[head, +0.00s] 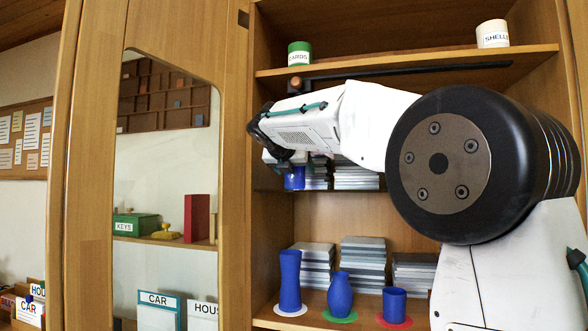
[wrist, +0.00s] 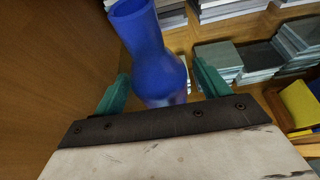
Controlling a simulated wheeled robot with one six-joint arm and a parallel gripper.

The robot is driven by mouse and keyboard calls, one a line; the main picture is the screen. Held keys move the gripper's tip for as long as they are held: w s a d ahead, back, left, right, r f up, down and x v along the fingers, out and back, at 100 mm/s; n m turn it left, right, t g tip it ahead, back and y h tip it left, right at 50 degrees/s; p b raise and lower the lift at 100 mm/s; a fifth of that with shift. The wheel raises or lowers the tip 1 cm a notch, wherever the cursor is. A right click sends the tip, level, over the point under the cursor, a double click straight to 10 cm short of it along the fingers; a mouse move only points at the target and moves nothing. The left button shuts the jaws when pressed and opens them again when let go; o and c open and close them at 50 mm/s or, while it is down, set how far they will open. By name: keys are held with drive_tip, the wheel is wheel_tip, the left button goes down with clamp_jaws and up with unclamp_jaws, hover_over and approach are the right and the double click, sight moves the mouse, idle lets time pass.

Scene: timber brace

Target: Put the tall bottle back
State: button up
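A blue bottle (wrist: 150,45) with a flared rim, narrow neck and round bulge fills the wrist view between my finger pads. In the head view, a blue piece (head: 294,180) shows under my gripper (head: 286,163) at the middle shelf; its upper part is hidden. My gripper (wrist: 160,82) looks open around the bottle, with a thin gap beside each pad. On the bottom shelf, a tall blue bottle (head: 290,282) stands upright on a white disc (head: 291,311), a round-bodied blue vase (head: 340,295) on a green disc (head: 340,317), and a short blue cup (head: 395,306) on a red disc (head: 395,323).
Grey stacks (head: 363,262) stand behind the lower vessels, with more (head: 355,176) on the middle shelf. A green tin (head: 300,53) and a white tin (head: 492,34) sit on the top shelf (head: 420,60). The cabinet's wooden side (wrist: 45,60) is close left of my gripper.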

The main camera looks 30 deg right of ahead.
drive_tip(key=shift+r, duration=0.15)
drive_tip(key=v, duration=1.2)
drive_tip(key=s+a+f+m+g+y, duration=0.2)
drive_tip(key=s+f+m+y, duration=0.1)
drive_tip(key=s+f+m, duration=0.6)
drive_tip(key=s+a+f+m+g+y, duration=0.2)
drive_tip(key=s+f+m, duration=0.7)
drive_tip(key=s+f, duration=0.6)
drive_tip(key=s+a+f+m+g+y, duration=0.2)
drive_tip(key=s+f+m, duration=0.7)
drive_tip(key=f, duration=0.9)
drive_tip(key=s+g+y, duration=0.2)
drive_tip(key=s, duration=0.1)
drive_tip(key=shift+s+a+f+y, duration=0.25)
drive_tip(key=shift+f+y, duration=0.05)
drive_tip(key=shift+f, duration=0.05)
